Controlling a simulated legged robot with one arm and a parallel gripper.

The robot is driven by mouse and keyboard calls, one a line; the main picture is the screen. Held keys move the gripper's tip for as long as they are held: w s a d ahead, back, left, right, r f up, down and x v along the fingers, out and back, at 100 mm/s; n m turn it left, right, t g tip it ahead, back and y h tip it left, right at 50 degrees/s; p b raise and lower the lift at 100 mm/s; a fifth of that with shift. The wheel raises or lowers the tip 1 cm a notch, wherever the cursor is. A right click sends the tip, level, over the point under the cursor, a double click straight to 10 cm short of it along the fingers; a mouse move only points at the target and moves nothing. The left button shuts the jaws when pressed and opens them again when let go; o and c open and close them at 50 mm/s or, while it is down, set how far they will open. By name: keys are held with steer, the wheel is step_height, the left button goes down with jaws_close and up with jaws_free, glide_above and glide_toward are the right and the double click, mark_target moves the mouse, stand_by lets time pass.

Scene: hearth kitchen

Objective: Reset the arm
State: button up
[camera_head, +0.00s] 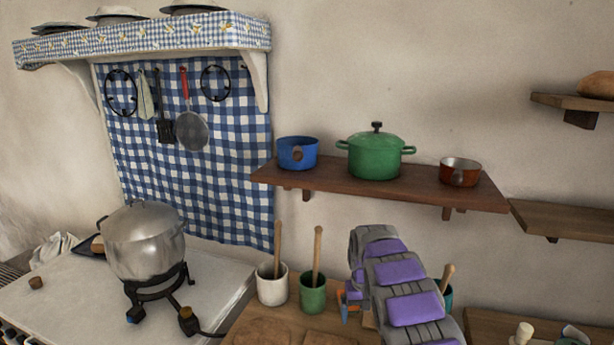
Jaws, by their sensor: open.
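My arm, grey with purple pads, rises from the lower right edge over the wooden counter. It bends near its far end, below the wall shelf. My gripper (350,298) is at this far end, small and partly hidden by the arm, beside the green utensil pot. It is open. I see nothing held in it, though its fingertips are hard to make out.
A wall shelf (400,188) above the arm holds a blue pot (297,153), a green lidded pot (375,157) and a copper pan (460,172). White (272,287) and green (312,296) utensil pots stand left of the arm. A large metal pot (144,243) sits on a burner.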

steer(key=s+d+r+m, duration=0.1)
steer(key=s+d+r, duration=0.1)
steer(key=s+r, duration=0.9)
steer(key=s+a+r, duration=0.1)
steer(key=s+r, duration=0.1)
steer(key=s, duration=1.1)
steer(key=s+r+g, duration=0.1)
steer(key=s+r, duration=0.1)
steer(key=s, duration=1.1)
steer(key=shift+a+r, duration=0.3)
steer(key=shift+a, duration=0.05)
steer(key=shift+g, duration=0.3)
steer(key=s+f, duration=0.1)
steer(key=s, duration=0.3)
steer(key=s+a+f, duration=0.1)
steer(key=s, duration=0.4)
steer(key=s+a, duration=0.1)
steer(key=s, duration=0.4)
steer(key=shift+s+f, duration=0.2)
steer(key=shift+f, duration=0.2)
steer(key=shift+c, duration=0.3)
